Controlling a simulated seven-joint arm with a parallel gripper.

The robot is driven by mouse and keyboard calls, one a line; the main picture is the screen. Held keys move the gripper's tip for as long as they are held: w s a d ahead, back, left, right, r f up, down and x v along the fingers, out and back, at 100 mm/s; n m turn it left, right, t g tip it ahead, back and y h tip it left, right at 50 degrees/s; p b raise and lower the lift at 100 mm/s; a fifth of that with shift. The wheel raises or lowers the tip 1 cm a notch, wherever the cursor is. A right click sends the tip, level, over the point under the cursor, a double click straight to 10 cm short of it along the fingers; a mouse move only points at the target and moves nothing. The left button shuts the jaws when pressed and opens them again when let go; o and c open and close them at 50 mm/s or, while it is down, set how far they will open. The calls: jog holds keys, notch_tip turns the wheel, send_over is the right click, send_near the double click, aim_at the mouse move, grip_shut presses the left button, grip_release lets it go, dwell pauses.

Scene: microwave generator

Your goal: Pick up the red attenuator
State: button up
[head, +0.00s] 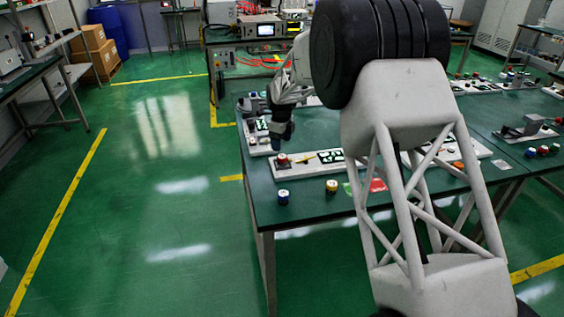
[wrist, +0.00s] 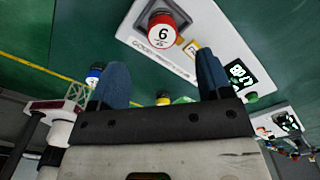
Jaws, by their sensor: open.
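The red attenuator (head: 283,159) stands on the left end of a white board (head: 310,167) on the green table. In the wrist view, the red attenuator (wrist: 162,33) shows its white top marked "6", beyond my fingertips and roughly centred between them. My gripper (head: 282,141) is just above it in the head view. In the wrist view, my gripper (wrist: 160,68) has its two blue fingers spread, with nothing between the tips. The attenuator appears apart from the fingers.
A blue-and-white attenuator (head: 283,197) and a yellow one (head: 331,187) stand near the table's front edge. Another white board (head: 259,146) with parts lies behind my gripper. My own arm hides much of the table's right side.

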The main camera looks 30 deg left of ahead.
aim_at(282, 156)
jog(key=shift+f, duration=1.3)
jog(key=shift+w+f, duration=0.15)
jog(key=shift+f, duration=2.45)
jog(key=c, duration=1.2)
jog(key=shift+r, duration=0.15)
jog(key=shift+r, duration=0.8)
notch_tip(282, 156, up, 2)
jog(key=shift+d, duration=0.1)
jog(key=s+d+r, duration=0.1)
jog(key=s+d, duration=0.9)
jog(key=s, duration=0.1)
jog(key=shift+s+d, duration=0.35)
jog(key=shift+s, duration=0.05)
